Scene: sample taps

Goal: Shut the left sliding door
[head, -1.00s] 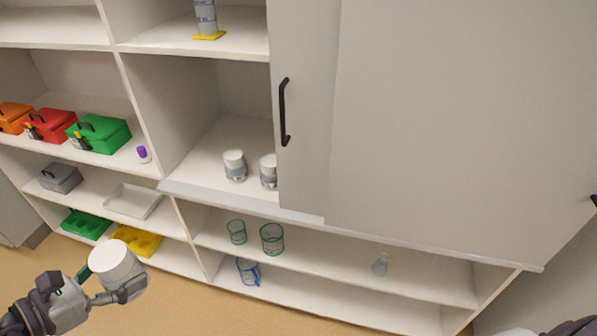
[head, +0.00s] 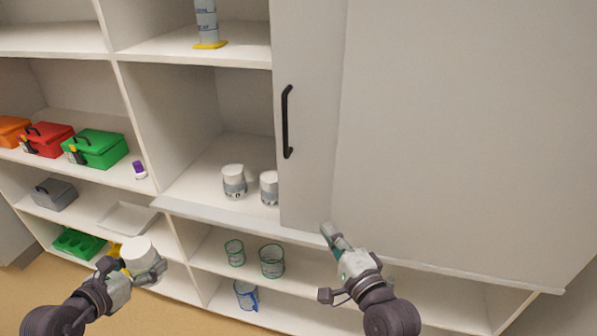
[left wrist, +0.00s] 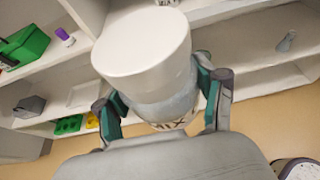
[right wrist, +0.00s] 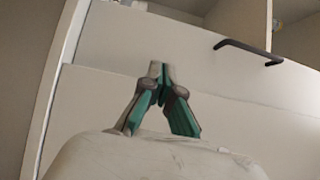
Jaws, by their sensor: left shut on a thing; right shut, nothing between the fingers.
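The left sliding door (head: 310,190) is a light grey panel with a black vertical handle (head: 287,122) near its left edge. It stands partly open, overlapping the other door (head: 450,130), with the compartment at its left uncovered. My right gripper (head: 326,229) is shut and empty, in front of the doors near the lower edge, below and right of the handle. In the right wrist view the handle (right wrist: 248,50) shows apart from the fingertips. My left gripper (head: 140,272) is shut on a white-lidded jar (left wrist: 143,60), held in front of the lower shelves at left.
Two similar jars (head: 233,181) stand in the open compartment, one close to the door edge. A ledge (head: 215,216) runs below the doors. Glass beakers (head: 271,261) stand on the shelf beneath. Coloured boxes (head: 96,148) and a white tray (head: 127,218) sit on the left shelves.

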